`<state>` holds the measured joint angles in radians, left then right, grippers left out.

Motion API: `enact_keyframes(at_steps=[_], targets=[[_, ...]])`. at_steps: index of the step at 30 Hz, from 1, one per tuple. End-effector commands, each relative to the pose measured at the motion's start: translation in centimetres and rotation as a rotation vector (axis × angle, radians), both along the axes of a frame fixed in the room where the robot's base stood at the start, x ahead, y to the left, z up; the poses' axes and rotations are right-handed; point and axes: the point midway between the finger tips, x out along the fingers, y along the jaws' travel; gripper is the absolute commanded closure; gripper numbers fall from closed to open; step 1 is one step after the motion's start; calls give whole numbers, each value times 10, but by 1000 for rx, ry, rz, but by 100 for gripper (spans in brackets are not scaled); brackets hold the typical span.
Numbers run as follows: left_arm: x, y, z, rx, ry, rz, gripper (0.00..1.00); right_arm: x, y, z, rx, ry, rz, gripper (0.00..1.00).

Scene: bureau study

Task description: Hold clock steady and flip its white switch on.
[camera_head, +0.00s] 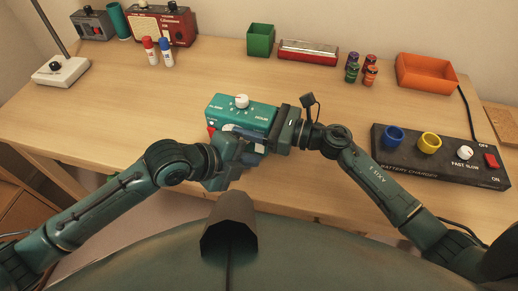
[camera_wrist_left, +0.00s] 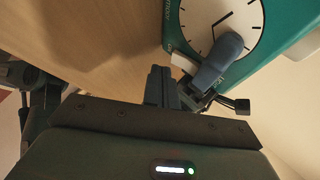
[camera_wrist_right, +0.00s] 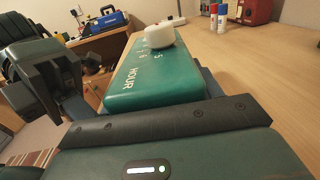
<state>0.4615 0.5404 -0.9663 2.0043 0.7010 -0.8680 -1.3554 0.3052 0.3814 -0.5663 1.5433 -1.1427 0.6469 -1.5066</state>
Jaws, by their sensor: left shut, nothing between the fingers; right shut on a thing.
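The clock (camera_head: 238,110) is a teal box on the table, with a white round knob (camera_head: 241,101) and the words ALARM and HOUR on top. My right gripper (camera_head: 266,133) is shut on its right end; a blue-grey finger crosses the white dial (camera_wrist_left: 238,22) in the left wrist view. My left gripper (camera_head: 236,146) is shut and empty in front of the clock. In the left wrist view its fingertips (camera_wrist_left: 160,78) are close to a small pale block (camera_wrist_left: 183,62) at the clock's edge, possibly the white switch. Its position and any contact are unclear.
A black battery charger (camera_head: 440,158) stands on the right. An orange tray (camera_head: 426,72), small jars (camera_head: 361,68), a red box (camera_head: 308,52) and a green cup (camera_head: 260,40) stand at the back. Two glue sticks (camera_head: 158,51) stand back left. The table's left middle is clear.

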Motion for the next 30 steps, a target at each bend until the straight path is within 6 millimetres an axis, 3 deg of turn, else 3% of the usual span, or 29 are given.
enact_keyframes(at_steps=[30], targets=[[11, -5, -1, 0, 0, 0, 100, 0, 0, 0, 1, 0, 1, 71]])
